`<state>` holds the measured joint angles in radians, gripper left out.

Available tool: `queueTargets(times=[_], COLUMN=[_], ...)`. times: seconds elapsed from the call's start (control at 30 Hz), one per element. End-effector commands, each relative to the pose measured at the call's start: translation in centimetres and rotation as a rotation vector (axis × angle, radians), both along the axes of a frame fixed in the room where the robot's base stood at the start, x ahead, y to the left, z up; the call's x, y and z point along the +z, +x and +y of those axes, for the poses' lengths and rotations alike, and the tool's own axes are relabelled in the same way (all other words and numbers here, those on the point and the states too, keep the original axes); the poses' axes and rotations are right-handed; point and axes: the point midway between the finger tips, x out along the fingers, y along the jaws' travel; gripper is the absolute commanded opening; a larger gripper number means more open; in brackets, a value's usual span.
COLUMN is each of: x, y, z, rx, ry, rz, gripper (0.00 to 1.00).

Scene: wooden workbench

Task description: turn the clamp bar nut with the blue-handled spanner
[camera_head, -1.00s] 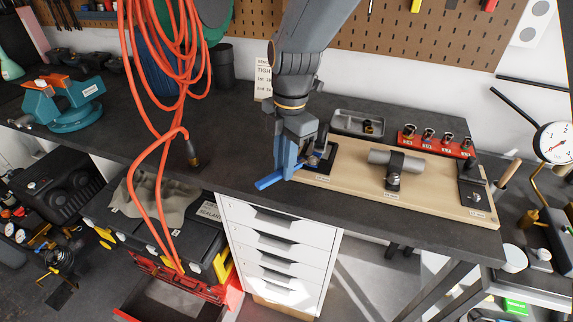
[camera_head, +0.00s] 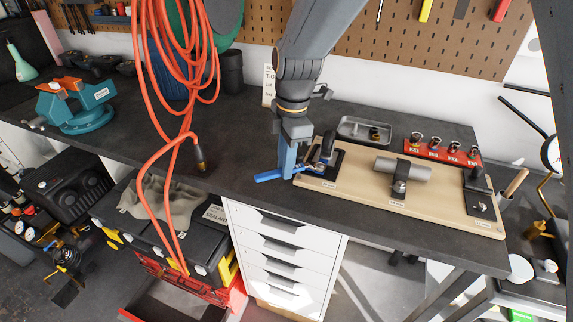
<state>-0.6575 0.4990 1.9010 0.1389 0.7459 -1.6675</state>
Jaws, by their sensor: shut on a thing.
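My gripper (camera_head: 288,162) points down at the left end of a wooden fixture board (camera_head: 357,197) and is shut on the blue-handled spanner (camera_head: 270,176). The blue handle sticks out to the lower left, past the board's left end. The spanner's head end reaches right toward the left station (camera_head: 326,160), a black plate with an upright dark part. The nut there is too small and covered to make out, and I cannot tell whether the spanner is seated on it.
A black plate with a bolt (camera_head: 480,204) sits at the board's right end. Behind stand a grey tray (camera_head: 364,130) and a red socket rack (camera_head: 440,149). An orange cable (camera_head: 177,140) hangs left of my arm. Bare bench (camera_head: 235,150) lies between them.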

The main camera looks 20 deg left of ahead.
Motion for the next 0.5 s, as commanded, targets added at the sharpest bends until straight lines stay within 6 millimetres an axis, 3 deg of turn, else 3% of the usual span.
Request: queueTargets(times=[0.27,0.5], x=[0.0,0.1], y=[0.1,1.1], z=[0.0,0.7], rx=[-0.006,-0.128], ry=[0.001,0.001], rz=[-0.001,-0.002], gripper=[0.00,0.00])
